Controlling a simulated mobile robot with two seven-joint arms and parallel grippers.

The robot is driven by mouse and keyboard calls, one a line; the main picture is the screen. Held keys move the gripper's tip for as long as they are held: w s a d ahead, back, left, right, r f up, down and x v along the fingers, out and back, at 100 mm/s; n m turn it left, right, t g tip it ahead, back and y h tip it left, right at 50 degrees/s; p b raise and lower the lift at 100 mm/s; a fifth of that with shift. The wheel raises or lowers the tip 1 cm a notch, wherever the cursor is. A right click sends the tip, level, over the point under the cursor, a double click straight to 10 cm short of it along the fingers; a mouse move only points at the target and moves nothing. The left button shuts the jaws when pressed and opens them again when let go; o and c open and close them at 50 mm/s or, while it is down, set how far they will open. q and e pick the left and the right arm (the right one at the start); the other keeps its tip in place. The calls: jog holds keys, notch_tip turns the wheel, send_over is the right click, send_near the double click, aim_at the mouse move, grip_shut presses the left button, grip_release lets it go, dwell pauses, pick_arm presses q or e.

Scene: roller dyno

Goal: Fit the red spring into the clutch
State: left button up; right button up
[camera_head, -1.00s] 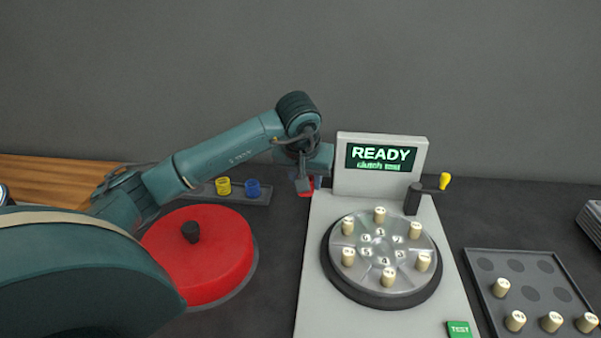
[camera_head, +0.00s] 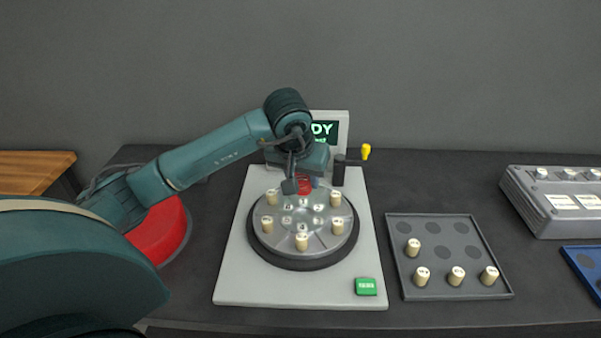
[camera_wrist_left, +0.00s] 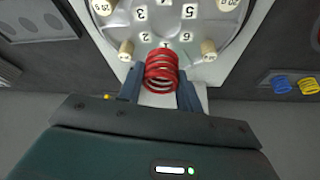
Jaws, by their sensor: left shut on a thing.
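My left gripper (camera_head: 304,185) is shut on the red spring (camera_wrist_left: 162,72), which stands out between its two fingers in the left wrist view. In the head view the red spring (camera_head: 304,183) is partly hidden by the gripper. It is over the far edge of the clutch (camera_head: 302,226), a round silver disc with numbered spots and several cream weights around it. The clutch also shows in the left wrist view (camera_wrist_left: 165,18), just beyond the spring. I cannot tell whether the spring touches the disc. My right gripper is in neither view.
The dyno's screen (camera_head: 325,130) and a yellow-knobbed crank (camera_head: 365,152) stand close behind my gripper. A green button (camera_head: 366,287) is at the front. A dark tray (camera_head: 448,230) with weights lies right. A red round lid (camera_head: 160,233) is left. Blue (camera_wrist_left: 281,84) and yellow (camera_wrist_left: 308,85) springs sit apart.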

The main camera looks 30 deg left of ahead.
pick_arm(q)
jog(key=shift+d+f, duration=0.1)
jog(key=shift+d, duration=0.05)
jog(key=shift+f+b, duration=0.45)
jog(key=shift+f, duration=0.2)
notch_tip(320, 180, down, 4)
jog(key=b, duration=0.3)
jog(key=shift+f, duration=0.3)
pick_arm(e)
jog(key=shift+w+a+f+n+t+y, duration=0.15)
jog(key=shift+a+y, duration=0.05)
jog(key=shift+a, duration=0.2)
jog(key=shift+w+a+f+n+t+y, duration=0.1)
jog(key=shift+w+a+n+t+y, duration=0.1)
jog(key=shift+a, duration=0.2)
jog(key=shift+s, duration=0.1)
pick_arm(q)
jog(key=shift+f+b, duration=0.15)
jog(key=shift+b, duration=0.3)
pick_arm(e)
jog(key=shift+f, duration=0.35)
pick_arm(q)
jog(key=shift+f, duration=0.15)
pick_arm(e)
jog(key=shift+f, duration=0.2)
